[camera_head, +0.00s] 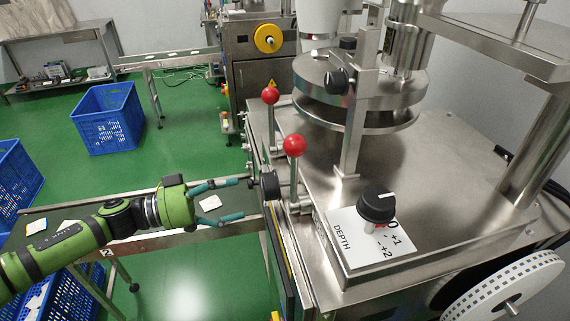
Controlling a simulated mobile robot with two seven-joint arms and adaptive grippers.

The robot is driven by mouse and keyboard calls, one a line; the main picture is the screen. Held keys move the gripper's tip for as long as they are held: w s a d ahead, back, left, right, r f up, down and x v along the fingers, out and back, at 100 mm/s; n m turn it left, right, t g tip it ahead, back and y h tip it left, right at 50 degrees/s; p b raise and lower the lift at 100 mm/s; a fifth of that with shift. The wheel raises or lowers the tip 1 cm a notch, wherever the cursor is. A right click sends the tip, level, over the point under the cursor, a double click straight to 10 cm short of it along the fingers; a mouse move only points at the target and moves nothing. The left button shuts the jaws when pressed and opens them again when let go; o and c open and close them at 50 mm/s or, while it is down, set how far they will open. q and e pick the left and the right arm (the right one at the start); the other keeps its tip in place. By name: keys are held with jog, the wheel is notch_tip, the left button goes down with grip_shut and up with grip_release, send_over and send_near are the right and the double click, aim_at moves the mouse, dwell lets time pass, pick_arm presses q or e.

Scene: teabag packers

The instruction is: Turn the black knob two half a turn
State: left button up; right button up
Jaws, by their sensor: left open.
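Several black knobs show and I cannot tell which is knob two. A round black knob (270,186) sits on the left side of the steel machine, below the red-ball levers. My left gripper (246,199), green with teal fingers, is open and empty just left of this knob. Its fingers point right at the knob, and a small gap seems to remain. A larger black knob with a white mark (376,204) stands on a white DEPTH plate (345,241). Another black knob (336,82) is on the upright post. My right gripper is not in view.
Two levers with red balls (294,145) (270,96) rise near the side knob. A conveyor (150,240) with teabags runs under my left arm. Blue crates (108,118) stand on the green floor. A white reel (508,288) is at the lower right.

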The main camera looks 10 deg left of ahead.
aim_at(262, 188)
pick_arm(q)
jog(key=shift+s+d+r+m+g, duration=0.15)
jog(key=shift+s+d+r+g, duration=0.15)
jog(key=shift+r, duration=0.15)
jog(key=shift+s+d+r+m+g, duration=0.2)
jog(key=shift+d+r, duration=0.1)
jog(key=shift+r, duration=0.15)
jog(key=d, duration=0.1)
jog(key=d+p, duration=0.2)
jog(key=shift+w+d+r, duration=0.2)
jog(key=shift+r, duration=0.1)
jog(key=shift+x, duration=1.1)
jog(key=shift+w+d+f, duration=0.15)
jog(key=shift+w+f, duration=0.05)
jog(key=shift+w, duration=0.05)
jog(key=shift+d, duration=0.1)
jog(key=c, duration=1)
jog(key=shift+c, duration=0.7)
jog(key=shift+f, duration=0.1)
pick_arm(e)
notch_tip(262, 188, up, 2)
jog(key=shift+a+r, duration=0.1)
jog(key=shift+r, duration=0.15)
